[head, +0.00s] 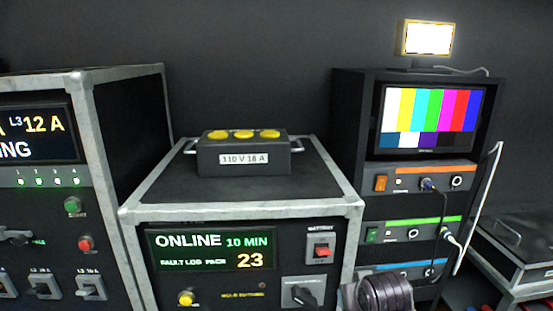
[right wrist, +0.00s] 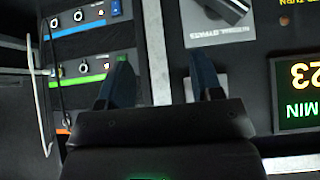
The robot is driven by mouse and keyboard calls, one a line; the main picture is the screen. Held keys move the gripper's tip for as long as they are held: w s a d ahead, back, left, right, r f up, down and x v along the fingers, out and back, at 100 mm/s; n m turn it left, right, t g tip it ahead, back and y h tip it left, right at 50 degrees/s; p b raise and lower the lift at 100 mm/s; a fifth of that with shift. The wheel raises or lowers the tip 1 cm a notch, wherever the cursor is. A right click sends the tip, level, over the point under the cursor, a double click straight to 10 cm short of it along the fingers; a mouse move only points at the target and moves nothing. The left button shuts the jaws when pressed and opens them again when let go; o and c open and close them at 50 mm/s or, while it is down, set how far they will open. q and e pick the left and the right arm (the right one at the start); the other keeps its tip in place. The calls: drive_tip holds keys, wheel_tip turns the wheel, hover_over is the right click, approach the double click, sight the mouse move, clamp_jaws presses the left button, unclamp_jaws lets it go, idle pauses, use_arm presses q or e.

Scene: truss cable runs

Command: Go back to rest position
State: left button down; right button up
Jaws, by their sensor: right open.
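My right gripper (right wrist: 161,78) shows in the right wrist view with its two dark blue fingers spread wide apart. Nothing is between the fingers. The wrist picture is upside down, and the gripper faces the front of the ONLINE unit (head: 250,210) near its metal corner edge. A dark ribbed shape (head: 385,295) sits at the bottom of the head view; I cannot tell whether it is part of my right arm. My left gripper is not in view.
A black box with yellow knobs (head: 243,160) stands on the ONLINE unit. A rack with a colour-bar monitor (head: 425,120) and plugged cables stands right, under a lit lamp (head: 428,38). A large breaker cabinet (head: 120,85) stands left. A metal-edged case (head: 520,250) is far right.

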drive_tip(key=s+d+f+t+b, duration=0.1)
drive_tip(key=s+d+f, duration=0.2)
drive_tip(key=s+f, duration=0.3)
drive_tip(key=s+d+f+t, duration=0.1)
drive_tip(key=s+d+f, duration=0.25)
drive_tip(key=f, duration=0.35)
drive_tip(key=s+d+f+t, duration=0.1)
drive_tip(key=s+f, duration=0.2)
drive_tip(key=s, duration=0.4)
drive_tip(key=s+d+f, duration=0.1)
drive_tip(key=s+f, duration=0.2)
drive_tip(key=s, duration=0.4)
drive_tip(key=shift+d+f+n+t+b, duration=0.3)
drive_tip(key=shift+d+f+t+b, duration=0.05)
drive_tip(key=shift+t+b, duration=0.1)
